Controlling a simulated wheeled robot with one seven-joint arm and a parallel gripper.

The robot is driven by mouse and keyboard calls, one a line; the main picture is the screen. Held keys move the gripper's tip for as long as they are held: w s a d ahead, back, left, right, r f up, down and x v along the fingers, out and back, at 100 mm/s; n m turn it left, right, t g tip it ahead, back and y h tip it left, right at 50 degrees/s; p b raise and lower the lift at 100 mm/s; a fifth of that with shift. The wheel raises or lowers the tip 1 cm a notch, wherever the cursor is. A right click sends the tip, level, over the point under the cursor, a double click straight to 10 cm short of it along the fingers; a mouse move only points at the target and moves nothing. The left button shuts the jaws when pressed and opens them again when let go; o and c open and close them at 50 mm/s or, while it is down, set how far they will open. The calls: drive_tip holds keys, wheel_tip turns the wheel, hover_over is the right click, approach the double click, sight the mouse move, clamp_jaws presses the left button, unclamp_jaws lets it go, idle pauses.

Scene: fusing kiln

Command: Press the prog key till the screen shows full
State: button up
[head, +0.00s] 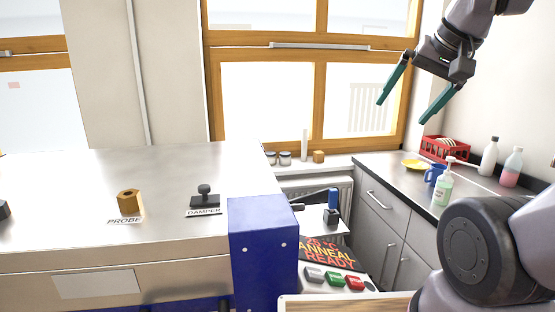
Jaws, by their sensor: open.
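The kiln's control panel is at the lower middle of the head view. Its dark screen (329,252) shows red and yellow lettering that seems to read "25 °C ANNEAL READY". Below the screen are a grey key (313,275), a green key (334,279) and a red key (355,283). Their labels are too small to read, so I cannot tell which is the prog key. My gripper (402,112) is open and empty, with teal fingers apart. It hangs in front of the window at the upper right, well above the panel and touching nothing.
The steel kiln top holds a brass probe plug (129,202) and a dark damper knob (204,197). A blue housing (262,240) stands left of the panel. At right, a counter (385,178) carries bottles, a blue mug (434,174) and a red rack (445,149). Air above the panel looks clear.

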clamp_jaws()
idle(1.5)
